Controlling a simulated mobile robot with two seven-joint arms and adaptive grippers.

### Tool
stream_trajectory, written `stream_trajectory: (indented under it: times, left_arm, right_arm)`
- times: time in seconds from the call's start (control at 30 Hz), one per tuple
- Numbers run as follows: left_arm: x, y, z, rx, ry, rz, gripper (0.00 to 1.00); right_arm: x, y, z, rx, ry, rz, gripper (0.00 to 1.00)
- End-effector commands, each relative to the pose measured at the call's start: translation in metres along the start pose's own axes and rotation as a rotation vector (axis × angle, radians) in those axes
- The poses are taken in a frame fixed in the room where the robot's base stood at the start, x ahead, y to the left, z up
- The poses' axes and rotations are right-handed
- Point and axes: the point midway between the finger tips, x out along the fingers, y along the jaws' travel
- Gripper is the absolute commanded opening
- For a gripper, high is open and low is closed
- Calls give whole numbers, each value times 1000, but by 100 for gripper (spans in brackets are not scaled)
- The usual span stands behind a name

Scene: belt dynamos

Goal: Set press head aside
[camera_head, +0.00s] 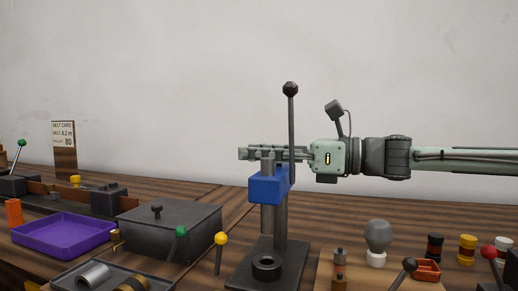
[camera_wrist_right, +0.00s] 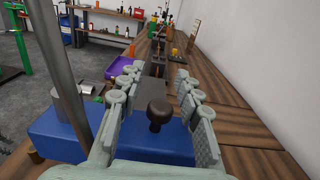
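The press head is a blue block (camera_head: 266,186) on an upright post above a dark base (camera_head: 262,271). A long lever with a black ball (camera_head: 290,89) rises beside it. My right gripper (camera_head: 245,153) comes in level from the right, just above the blue block. In the right wrist view the gripper (camera_wrist_right: 160,88) is open over the blue block (camera_wrist_right: 152,148). A dark knob (camera_wrist_right: 158,112) on the block stands between the fingers, with gaps on both sides. The fingers hide this knob in the head view. My left gripper is not in view.
A grey lidded box (camera_head: 165,222) and a purple tray (camera_head: 63,236) stand left of the press. A yellow-topped lever (camera_head: 220,240) stands just left of its base. A grey bulb-shaped piece (camera_head: 377,237) and several small parts stand at the right. A wall closes the back.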

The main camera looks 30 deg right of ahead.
Motion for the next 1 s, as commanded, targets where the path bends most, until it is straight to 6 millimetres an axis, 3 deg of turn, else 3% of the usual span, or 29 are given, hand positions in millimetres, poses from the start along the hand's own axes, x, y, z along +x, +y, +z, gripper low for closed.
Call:
stream_trajectory:
  times: [0.23,0.53,1.0]
  left_arm:
    - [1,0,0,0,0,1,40]
    - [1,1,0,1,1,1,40]
    - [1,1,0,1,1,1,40]
  right_arm:
    - [0,0,0,0,0,0,34]
    - [0,0,0,0,0,0,0]
    - [-1,0,0,-1,0,3,0]
